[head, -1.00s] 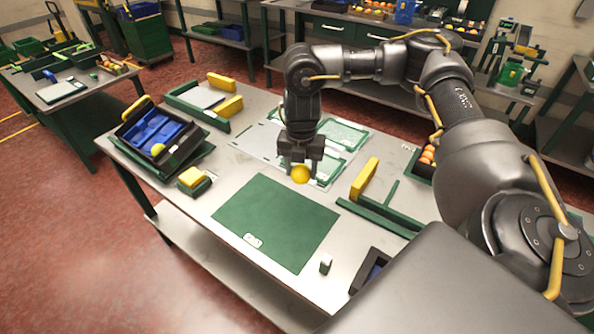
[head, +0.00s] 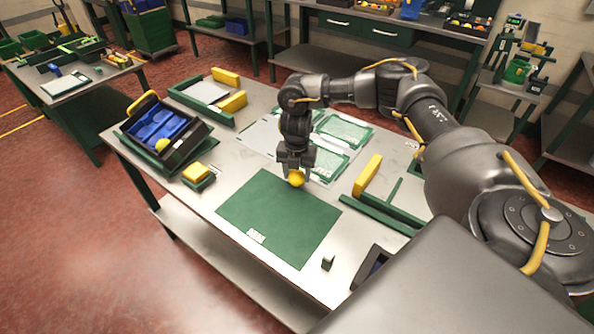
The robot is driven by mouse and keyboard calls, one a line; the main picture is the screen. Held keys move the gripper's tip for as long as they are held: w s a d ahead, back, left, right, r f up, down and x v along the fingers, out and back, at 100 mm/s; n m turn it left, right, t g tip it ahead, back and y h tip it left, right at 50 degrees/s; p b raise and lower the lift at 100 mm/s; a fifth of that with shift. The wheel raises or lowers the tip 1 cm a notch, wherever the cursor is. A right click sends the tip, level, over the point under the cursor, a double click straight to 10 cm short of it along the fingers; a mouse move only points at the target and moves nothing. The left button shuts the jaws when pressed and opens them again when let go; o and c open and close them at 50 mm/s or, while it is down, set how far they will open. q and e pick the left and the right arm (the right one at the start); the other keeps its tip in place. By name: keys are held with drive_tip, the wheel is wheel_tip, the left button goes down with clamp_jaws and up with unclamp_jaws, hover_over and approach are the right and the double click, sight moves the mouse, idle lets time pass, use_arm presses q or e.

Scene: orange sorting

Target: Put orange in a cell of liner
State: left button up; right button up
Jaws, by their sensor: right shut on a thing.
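My right gripper (head: 295,174) points down over the table, shut on a yellow-orange fruit (head: 296,180). The fruit shows just below the fingers, near the far edge of the green mat (head: 262,222); I cannot tell how high above the table it is. The blue liner (head: 166,122) with its cells sits in a dark crate (head: 190,148) at the table's left end, tilted. One yellow fruit (head: 162,146) lies in a near cell of the liner; other cells look empty. My left gripper is not in view.
A green frame with a yellow block (head: 367,176) stands right. A small upright block (head: 328,263) stands near the front edge.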

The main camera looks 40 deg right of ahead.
drive_tip(key=shift+f, duration=0.15)
drive_tip(key=o, duration=1)
